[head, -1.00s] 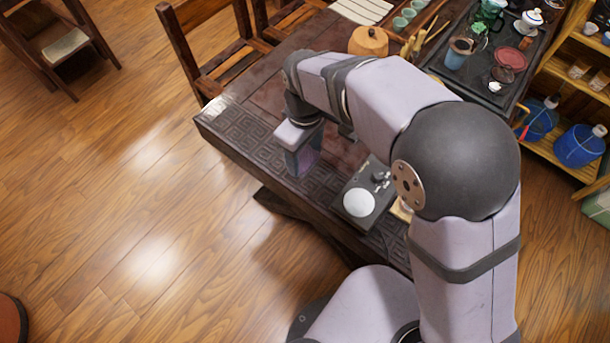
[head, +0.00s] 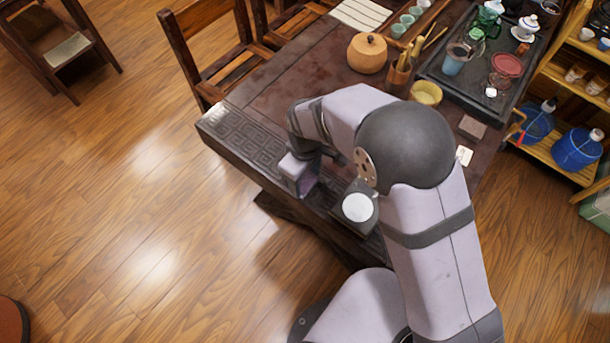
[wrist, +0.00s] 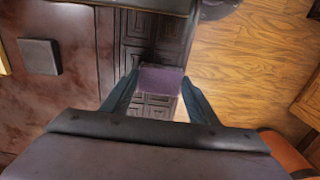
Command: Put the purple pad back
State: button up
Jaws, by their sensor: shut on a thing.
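The purple pad (wrist: 161,80) is between my two fingertips in the wrist view, with its flat face showing. My gripper (wrist: 160,88) is shut on it. In the head view my gripper (head: 306,186) is at the table's carved front edge, left of a dark device with a white round plate (head: 357,207). The pad is hard to pick out there among the fingers. The carved band of the table (wrist: 154,57) shows behind the pad in the wrist view; I cannot tell how high above it the pad is.
A yellow bowl (head: 426,92), an orange lidded pot (head: 367,53) and a tea tray (head: 440,70) stand farther back. The table's left part is clear.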

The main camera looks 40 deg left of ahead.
aim_at(305, 182)
jog(key=shift+f, duration=0.1)
jog(key=o, duration=1)
notch_tip(305, 182, up, 12)
jog(key=shift+r+b, duration=0.15)
jog(key=shift+b, duration=1.05)
